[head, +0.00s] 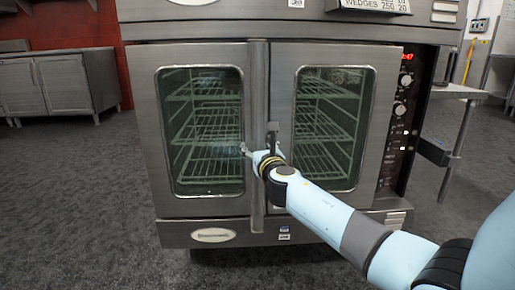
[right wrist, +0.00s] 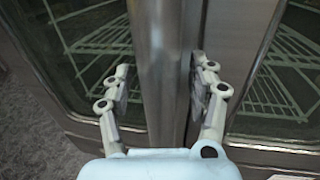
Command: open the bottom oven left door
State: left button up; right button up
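The bottom oven's left door (head: 200,205) has a steel frame around a glass window and looks shut. A vertical steel handle bar (head: 257,85) runs along its right edge. It also shows in the right wrist view as the wide bar (right wrist: 162,60). My right gripper (head: 258,142) is at the bar, around mid-height. In the right wrist view my right gripper (right wrist: 162,82) has its fingers spread, one on each side of the bar. They look open, with narrow gaps; contact cannot be told. My left gripper is not in view.
The right oven door (head: 335,200) looks shut, with wire racks behind its glass. A control panel (head: 402,110) is at its right. A steel table (head: 458,92) stands further right, and cabinets (head: 45,85) stand at the back left. The grey floor (head: 80,200) left of the oven is clear.

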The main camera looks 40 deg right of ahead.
grip_shut()
jog(key=shift+a+f, duration=0.1)
jog(key=shift+f, duration=0.05)
dwell(0.4)
